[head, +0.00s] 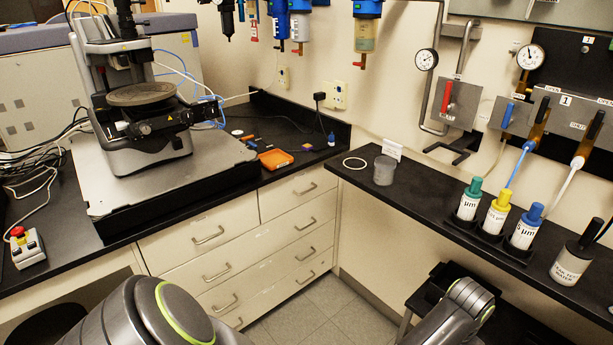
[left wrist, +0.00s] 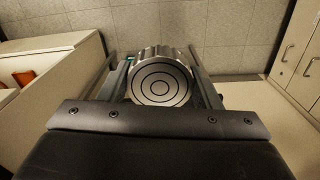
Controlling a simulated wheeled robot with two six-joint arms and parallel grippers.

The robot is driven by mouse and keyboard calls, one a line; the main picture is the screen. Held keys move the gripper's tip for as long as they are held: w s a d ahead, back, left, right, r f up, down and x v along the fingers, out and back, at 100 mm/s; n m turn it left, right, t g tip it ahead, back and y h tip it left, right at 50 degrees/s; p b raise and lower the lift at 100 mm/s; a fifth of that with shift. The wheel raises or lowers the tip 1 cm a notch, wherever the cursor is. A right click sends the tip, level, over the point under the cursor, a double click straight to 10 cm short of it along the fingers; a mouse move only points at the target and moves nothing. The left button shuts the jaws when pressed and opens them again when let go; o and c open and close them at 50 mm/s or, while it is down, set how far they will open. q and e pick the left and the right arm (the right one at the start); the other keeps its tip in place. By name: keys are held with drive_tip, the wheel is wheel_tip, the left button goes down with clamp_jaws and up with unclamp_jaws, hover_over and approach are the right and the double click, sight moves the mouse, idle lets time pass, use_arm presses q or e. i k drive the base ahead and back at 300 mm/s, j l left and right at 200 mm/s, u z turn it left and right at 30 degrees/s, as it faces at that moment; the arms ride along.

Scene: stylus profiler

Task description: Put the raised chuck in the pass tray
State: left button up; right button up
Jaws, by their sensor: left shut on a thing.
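In the left wrist view, my left gripper (left wrist: 158,62) is shut on a metal round chuck (left wrist: 160,83) with dark concentric rings on its face. The fingers lie along its left and right sides, with tiled floor beyond it. Neither gripper shows in the head view, only arm links at the bottom edge. The stylus profiler (head: 140,125) stands at the left with a round dark stage (head: 141,94). I cannot identify the pass tray with certainty.
The right bench holds a grey cylinder (head: 384,171), a white ring (head: 354,162), and green, yellow and blue capped bottles (head: 525,229). A dark-capped bottle (head: 573,260) stands near the right edge. An orange item (head: 275,159) lies on the back bench. Drawers (head: 232,252) line the front.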

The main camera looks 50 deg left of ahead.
sight(275, 160)
drive_tip(key=i+j+u, duration=0.1)
drive_tip(key=u, duration=0.3)
drive_tip(key=i+j+u, duration=0.15)
drive_tip(key=u, duration=0.25)
drive_tip(key=i+j+u, duration=0.2)
drive_tip(key=u, duration=0.2)
